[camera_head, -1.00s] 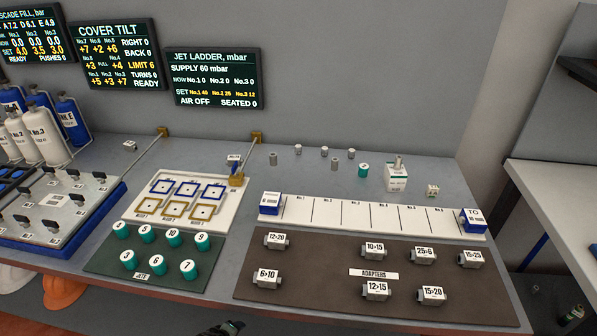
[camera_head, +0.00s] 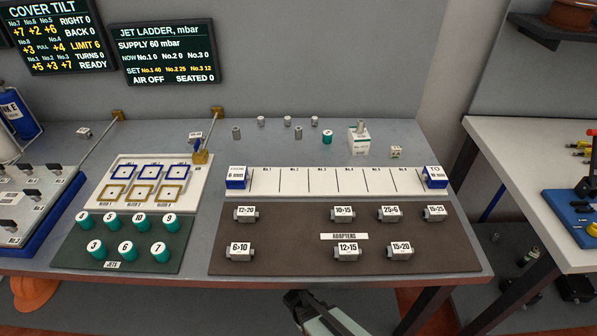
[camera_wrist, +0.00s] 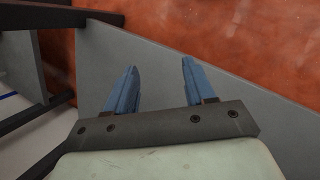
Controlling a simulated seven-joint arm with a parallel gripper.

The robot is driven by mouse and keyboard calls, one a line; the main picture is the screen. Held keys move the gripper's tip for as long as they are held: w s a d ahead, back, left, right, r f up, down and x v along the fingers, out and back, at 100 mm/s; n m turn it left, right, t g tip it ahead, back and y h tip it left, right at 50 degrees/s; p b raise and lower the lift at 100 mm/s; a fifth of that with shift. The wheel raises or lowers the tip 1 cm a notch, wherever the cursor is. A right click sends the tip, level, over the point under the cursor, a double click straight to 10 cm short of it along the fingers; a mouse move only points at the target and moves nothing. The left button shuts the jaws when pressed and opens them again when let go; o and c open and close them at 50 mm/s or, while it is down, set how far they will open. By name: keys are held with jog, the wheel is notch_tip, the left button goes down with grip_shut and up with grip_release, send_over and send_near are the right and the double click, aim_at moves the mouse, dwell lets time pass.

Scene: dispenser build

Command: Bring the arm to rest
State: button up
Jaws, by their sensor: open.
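My gripper (camera_wrist: 158,88) shows in the wrist view with its two blue fingers apart and nothing between them. Behind the fingers are a grey panel and a reddish floor. In the head view part of my arm (camera_head: 325,315) shows at the bottom edge, in front of and below the bench's front edge; the fingertips cannot be made out there. The gripper is clear of everything on the bench.
The bench holds a brown adapters mat (camera_head: 290,258) with several adapters, a green jets mat (camera_head: 75,250) with teal jets, a white numbered strip (camera_head: 325,183) and a white board (camera_head: 108,200) with blue and tan squares. A second table (camera_head: 520,150) stands right.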

jog(key=s+d+r+m+g+y, duration=0.1)
jog(key=s+d+m+g+y, duration=0.3)
jog(key=s+d, duration=0.6)
jog(key=s+m+g, duration=0.1)
jog(key=s, duration=0.3)
jog(key=shift+r, duration=0.4)
